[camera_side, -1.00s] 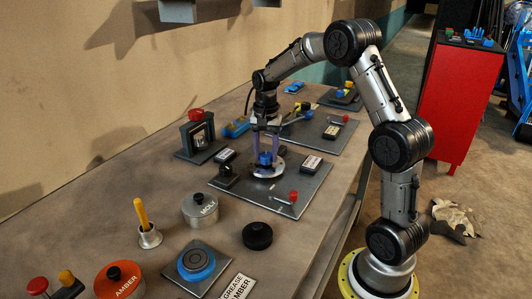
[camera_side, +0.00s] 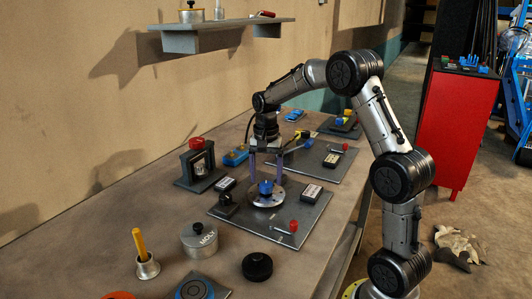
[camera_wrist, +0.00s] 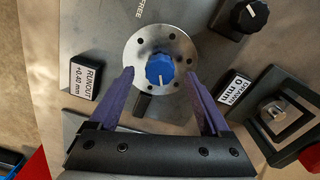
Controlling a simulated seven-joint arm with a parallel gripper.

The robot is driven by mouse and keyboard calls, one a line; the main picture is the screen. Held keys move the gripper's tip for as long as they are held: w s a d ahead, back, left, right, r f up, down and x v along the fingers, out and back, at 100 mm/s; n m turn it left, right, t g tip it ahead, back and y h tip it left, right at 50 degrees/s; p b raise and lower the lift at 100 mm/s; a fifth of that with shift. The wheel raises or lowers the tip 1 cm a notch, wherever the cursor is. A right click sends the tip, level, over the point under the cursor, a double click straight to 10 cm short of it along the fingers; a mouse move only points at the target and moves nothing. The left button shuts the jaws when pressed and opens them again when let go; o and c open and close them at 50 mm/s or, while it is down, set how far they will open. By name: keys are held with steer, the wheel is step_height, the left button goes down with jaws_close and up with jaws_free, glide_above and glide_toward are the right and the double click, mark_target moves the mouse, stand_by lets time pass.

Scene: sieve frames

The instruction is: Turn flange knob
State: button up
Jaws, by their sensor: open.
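The blue flange knob (camera_side: 266,187) sits at the centre of a round silver flange (camera_side: 256,200) on a dark plate. In the wrist view the knob (camera_wrist: 160,69) has a scalloped edge, and a small white mark shows near its lower side. The flange (camera_wrist: 139,44) has several holes around its rim. My gripper (camera_side: 266,183) is open above the flange, pointing down. In the wrist view my gripper's (camera_wrist: 161,73) two purple fingers stand on either side of the knob, with gaps between them and it.
The plate (camera_side: 285,227) also carries a red-knobbed lever (camera_side: 293,226), a black knob block (camera_side: 227,204) and label blocks, including RUNOUT (camera_wrist: 84,81) and DRAWN (camera_wrist: 233,87). A MOLY tin (camera_side: 199,240) and a black puck (camera_side: 257,267) stand nearer the camera.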

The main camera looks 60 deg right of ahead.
mark_target(266, 184)
step_height(266, 184, up, 12)
steer(key=shift+f, duration=0.15)
stand_by(0.5)
steer(key=s+a+r+n+t, duration=0.35)
steer(key=s+a+r, duration=0.5)
steer(key=a, duration=0.45)
steer(key=s+a+f+n+t, duration=0.1)
steer(key=s+a+f+n, duration=0.2)
steer(key=s+f+n, duration=0.2)
steer(key=s+a+f+n+t, duration=0.1)
steer(key=s+a+f+n, duration=0.2)
steer(key=s+f+n, duration=0.3)
steer(key=s, duration=0.3)
steer(key=shift+s, duration=0.1)
